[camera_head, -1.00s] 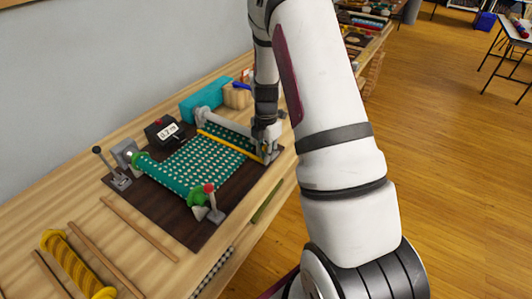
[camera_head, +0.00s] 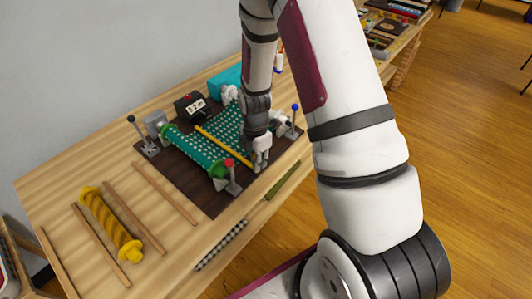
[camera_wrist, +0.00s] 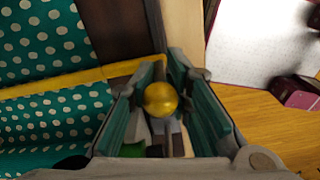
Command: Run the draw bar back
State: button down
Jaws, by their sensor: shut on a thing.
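The yellow draw bar (camera_head: 222,145) lies across the teal dotted cloth (camera_head: 190,147), with cloth on both sides of it. In the wrist view, the bar (camera_wrist: 88,78) runs in from the left towards my gripper, and a round yellow knob (camera_wrist: 160,99) sits between the finger pads. My gripper (camera_head: 262,162) is at the bar's near end, shut on the knob. The wrist view shows my gripper (camera_wrist: 166,75) close up. The cloth runs from a green-ended roller towards a pale roller at the far side, partly hidden behind my arm.
Levers with black (camera_head: 131,118), red (camera_head: 229,162) and blue (camera_head: 295,107) knobs stand around the dark board. A black counter box (camera_head: 190,104) stands behind it. A yellow roll (camera_head: 108,222) and wooden sticks (camera_head: 165,192) lie at the front left of the bench.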

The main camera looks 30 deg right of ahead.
jog(key=shift+w+r, duration=0.2)
jog(key=c, duration=1.9)
grip_release()
jog(key=shift+o, duration=1)
jog(key=shift+s, duration=0.1)
notch_tip(320, 180, up, 12)
